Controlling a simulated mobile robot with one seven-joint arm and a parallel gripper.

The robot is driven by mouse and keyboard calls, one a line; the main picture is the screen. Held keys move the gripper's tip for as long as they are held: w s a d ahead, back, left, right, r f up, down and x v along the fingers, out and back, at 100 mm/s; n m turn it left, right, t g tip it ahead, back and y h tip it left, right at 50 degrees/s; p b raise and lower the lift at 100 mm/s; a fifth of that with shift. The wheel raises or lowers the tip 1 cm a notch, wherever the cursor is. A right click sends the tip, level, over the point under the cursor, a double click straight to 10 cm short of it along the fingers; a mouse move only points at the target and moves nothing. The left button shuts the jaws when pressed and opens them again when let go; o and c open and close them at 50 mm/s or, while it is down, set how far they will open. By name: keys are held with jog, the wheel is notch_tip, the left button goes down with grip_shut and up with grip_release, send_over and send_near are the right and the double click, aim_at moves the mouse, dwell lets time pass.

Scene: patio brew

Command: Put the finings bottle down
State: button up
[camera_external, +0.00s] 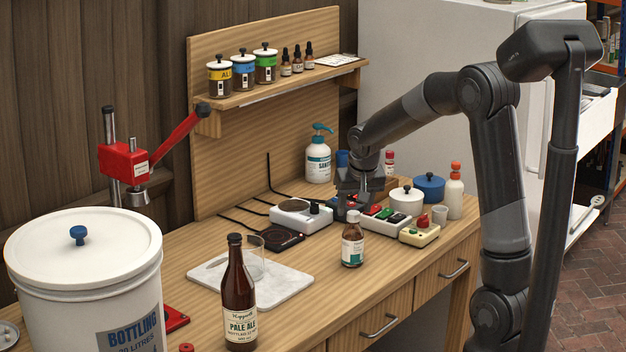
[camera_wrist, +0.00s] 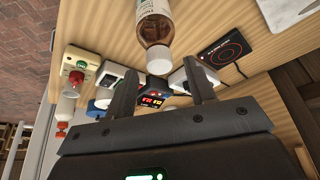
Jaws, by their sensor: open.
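A small brown bottle with a white cap and a white and green label (camera_external: 352,243) stands upright on the wooden bench, near its front edge. I take it for the finings bottle; its label is too small to read. My gripper (camera_external: 355,203) is open and empty, just behind and above the bottle. In the wrist view the bottle (camera_wrist: 154,28) lies beyond the fingertips of my gripper (camera_wrist: 159,74), its cap end towards me and roughly in line with the gap. Nothing is between the fingers. I see no contact with the bottle.
A beige box with a red knob (camera_external: 419,233) stands right. A pale ale bottle (camera_external: 238,300) and marble board (camera_external: 285,290) are at left.

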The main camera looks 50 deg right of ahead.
jog(key=v, duration=0.9)
jog(key=s+a+n+t+y, duration=0.1)
jog(key=s+a+n, duration=0.2)
jog(key=s+a, duration=0.4)
jog(key=s+a+r+n+y, duration=0.1)
jog(key=s+a+n, duration=0.3)
jog(key=s+a, duration=0.4)
jog(key=s, duration=0.7)
jog(key=shift+s+t+y, duration=0.4)
jog(key=shift+a+r, duration=0.15)
